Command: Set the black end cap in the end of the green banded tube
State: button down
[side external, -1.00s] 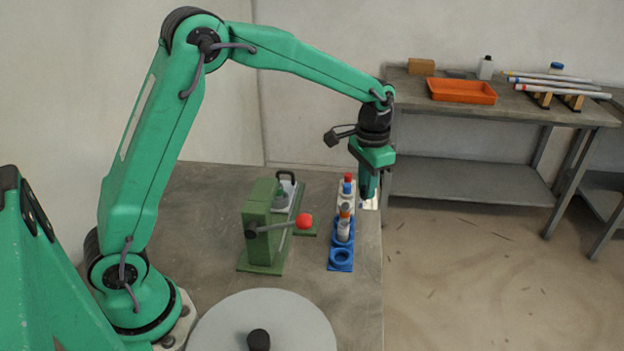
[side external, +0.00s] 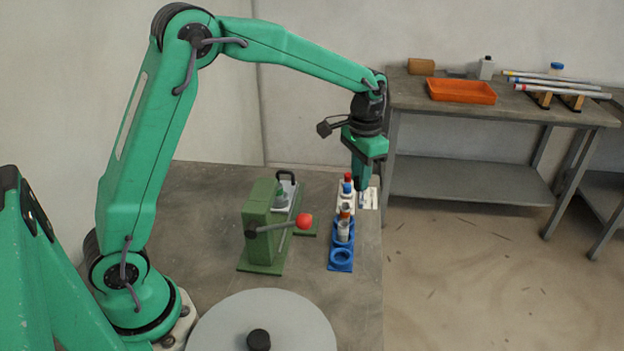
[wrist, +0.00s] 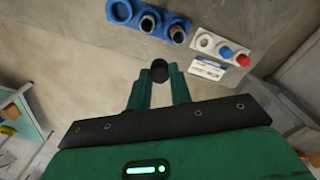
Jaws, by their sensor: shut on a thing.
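My gripper (wrist: 160,84) is shut on the black end cap (wrist: 159,70), which shows at the fingertips in the wrist view. In the side view my gripper (side external: 361,187) hangs above the bench beside the white cap block, and the cap cannot be made out. The blue rack (side external: 340,266) holds two upright tubes. The middle tube (side external: 343,230) looks pale, with a dark open top in the wrist view (wrist: 150,20). The far tube (side external: 345,211) has an orange-brown upper part. No green band can be made out on either. The cap is apart from both tubes.
The white cap block (wrist: 196,51) holds a blue cap (wrist: 227,51) and a red cap (wrist: 243,60), with one empty hole. The rack's near socket is empty. A green press (side external: 262,225) with a red-knobbed lever stands left of the rack.

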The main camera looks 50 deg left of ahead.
jog(key=s+a+n, duration=0.2)
jog(key=s+a, duration=0.2)
jog(key=a, duration=0.5)
jog(key=s+a+n, duration=0.3)
jog(key=s+a, duration=0.2)
jog(key=a, duration=0.5)
jog(key=shift+a+n, duration=0.15)
jog(key=shift+n, duration=0.15)
jog(key=shift+s+f, duration=0.1)
jog(key=shift+f, duration=0.05)
jog(key=shift+f, duration=2.3)
jog(key=shift+f, duration=0.7)
jog(key=c, duration=1)
grip_release()
jog(key=shift+c, duration=0.2)
jog(key=shift+r, duration=0.2)
